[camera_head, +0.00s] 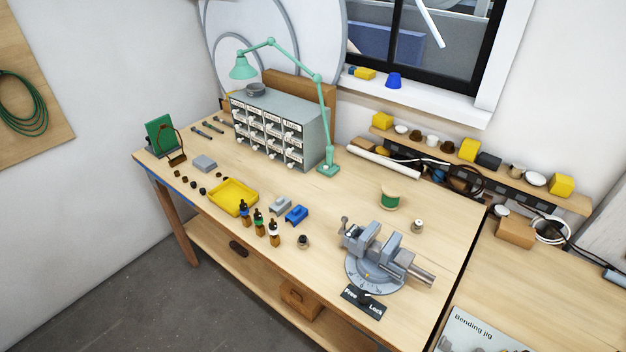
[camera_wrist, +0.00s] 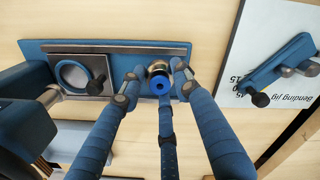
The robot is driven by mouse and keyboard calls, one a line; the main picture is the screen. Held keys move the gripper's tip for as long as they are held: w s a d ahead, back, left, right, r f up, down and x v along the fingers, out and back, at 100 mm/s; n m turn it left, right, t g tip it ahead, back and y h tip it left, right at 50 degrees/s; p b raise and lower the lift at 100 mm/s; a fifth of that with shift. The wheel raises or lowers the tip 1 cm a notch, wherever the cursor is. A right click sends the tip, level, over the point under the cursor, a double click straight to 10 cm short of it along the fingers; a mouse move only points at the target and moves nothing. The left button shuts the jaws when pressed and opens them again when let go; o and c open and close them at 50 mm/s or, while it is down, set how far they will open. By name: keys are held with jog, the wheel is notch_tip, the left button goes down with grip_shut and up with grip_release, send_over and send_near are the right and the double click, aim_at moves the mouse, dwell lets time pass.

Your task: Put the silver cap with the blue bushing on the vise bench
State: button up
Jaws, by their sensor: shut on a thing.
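In the wrist view, my gripper (camera_wrist: 159,83) has its blue fingers closed around a small round metallic cap (camera_wrist: 159,67). A blue bushing (camera_wrist: 162,86) with a dark hole shows on the cap's near side. The fingers hide part of the cap. My gripper does not show in the head view. The vise bench (camera_head: 345,205) is the pale wooden table in the head view, with the grey vise (camera_head: 375,255) near its front right corner.
In the wrist view, a blue plate (camera_wrist: 35,48) with a ring lies behind the fingers, and the bending jig sheet (camera_wrist: 235,60) is at right. On the vise bench are a yellow tray (camera_head: 233,196), several small bottles, a green spool (camera_head: 390,197) and a drawer cabinet (camera_head: 280,128). Bare wood lies mid-bench.

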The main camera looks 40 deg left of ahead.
aim_at(333, 219)
jog(key=w+a, duration=0.1)
jog(key=w, duration=0.1)
jog(key=w+a+r+p, duration=0.1)
jog(key=w+a, duration=0.1)
jog(key=w+a+r, duration=0.1)
jog(key=w+a, duration=0.1)
jog(key=shift+w+a+r, duration=0.1)
jog(key=shift+w+r, duration=0.1)
jog(key=shift+w, duration=0.15)
jog(key=w+a+r+p, duration=0.2)
jog(key=w+a, duration=0.4)
jog(key=a, duration=0.4)
jog(key=w+a+r+p, duration=0.2)
jog(key=w+a, duration=0.3)
jog(key=a, duration=0.6)
jog(key=w+a+r+p, duration=0.2)
jog(key=w+a, duration=0.4)
jog(key=a, duration=0.4)
jog(key=a+r+p, duration=0.1)
jog(key=a+p, duration=0.2)
jog(key=a, duration=2.4)
jog(key=s+a+p, duration=0.1)
jog(key=s+a, duration=0.4)
jog(key=a, duration=0.6)
jog(key=s+a+p, duration=0.1)
jog(key=s+a, duration=0.4)
jog(key=a, duration=0.6)
jog(key=shift+a+r, duration=0.25)
jog(key=shift+r, duration=0.15)
jog(key=shift+f, duration=0.1)
